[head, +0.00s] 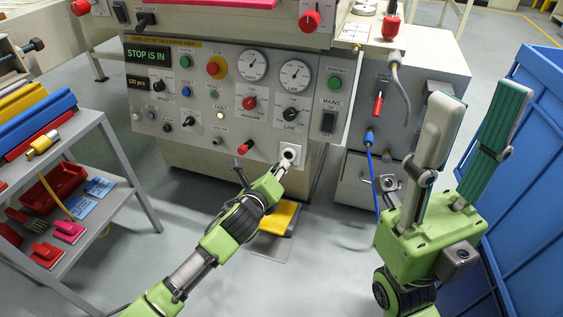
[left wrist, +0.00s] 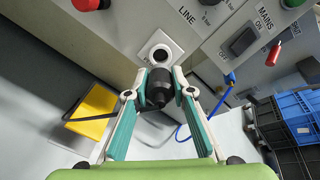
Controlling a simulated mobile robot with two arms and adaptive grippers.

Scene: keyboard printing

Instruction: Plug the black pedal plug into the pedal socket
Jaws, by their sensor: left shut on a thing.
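The black pedal plug (left wrist: 157,88) is a dark cylinder between the teal pads of my left gripper (left wrist: 159,84), which is shut on it. The pedal socket (left wrist: 160,52) is a round dark hole in a white square plate, just beyond the plug in the left wrist view. The plug looks close to the socket; whether they touch is unclear. In the head view my left gripper (head: 282,167) is right at the socket plate (head: 291,149), and the plug is hard to make out. My right gripper (head: 483,78) is open and empty, raised at the right.
The yellow pedal (head: 277,217) lies on the floor below the socket; a dark cable (left wrist: 92,104) shows beside it. A blue cable (head: 372,165) hangs right of the panel. A shelf rack (head: 130,175) stands left and a blue bin (head: 530,150) right.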

